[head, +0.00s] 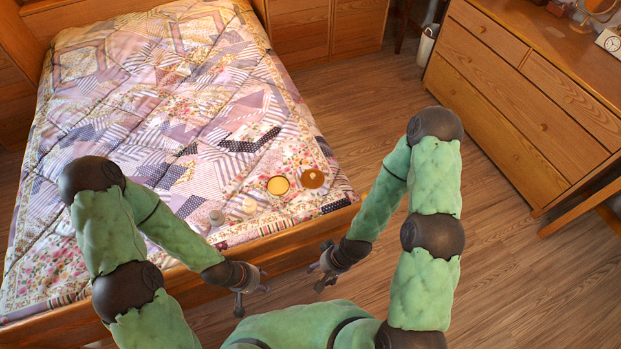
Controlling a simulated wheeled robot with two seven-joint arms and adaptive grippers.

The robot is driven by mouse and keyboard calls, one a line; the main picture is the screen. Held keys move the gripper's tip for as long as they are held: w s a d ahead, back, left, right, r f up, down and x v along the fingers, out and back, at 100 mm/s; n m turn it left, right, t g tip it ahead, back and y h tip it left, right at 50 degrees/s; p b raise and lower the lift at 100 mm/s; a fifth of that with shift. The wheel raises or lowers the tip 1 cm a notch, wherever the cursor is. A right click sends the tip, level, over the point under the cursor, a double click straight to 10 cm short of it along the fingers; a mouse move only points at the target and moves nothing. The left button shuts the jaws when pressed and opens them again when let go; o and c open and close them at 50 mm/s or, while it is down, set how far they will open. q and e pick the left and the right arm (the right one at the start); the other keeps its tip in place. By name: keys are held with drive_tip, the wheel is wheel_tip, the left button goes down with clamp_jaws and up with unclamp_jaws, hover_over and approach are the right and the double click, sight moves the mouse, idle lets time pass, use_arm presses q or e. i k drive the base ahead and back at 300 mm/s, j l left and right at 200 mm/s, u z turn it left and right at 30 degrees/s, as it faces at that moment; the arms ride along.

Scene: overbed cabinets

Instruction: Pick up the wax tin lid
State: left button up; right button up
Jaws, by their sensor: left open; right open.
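Near the bed's front right corner, a round tin with a yellow inside (278,185) lies on the quilt. Right beside it is a flat brown disc (313,179) with a small pale spot on top; it looks like the wax tin lid, but I cannot tell for sure. My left gripper (253,296) is open and empty, in front of the bed's wooden edge. My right gripper (319,268) is open and empty, also in front of that edge, below the disc in the picture. Neither gripper touches these things.
A small pale item (249,205) and a small grey item (216,217) sit on the quilt to the left of the tin. The patchwork bed (150,110) has a raised wooden edge (300,239). A wooden dresser (520,110) stands at right; the floor between is clear.

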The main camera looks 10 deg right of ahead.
sight(310, 179)
drive_tip(key=i+l+u, duration=0.15)
drive_tip(key=u, duration=0.25)
drive_tip(key=l+u, duration=0.25)
drive_tip(key=u, duration=0.2)
drive_tip(key=i+l, duration=0.05)
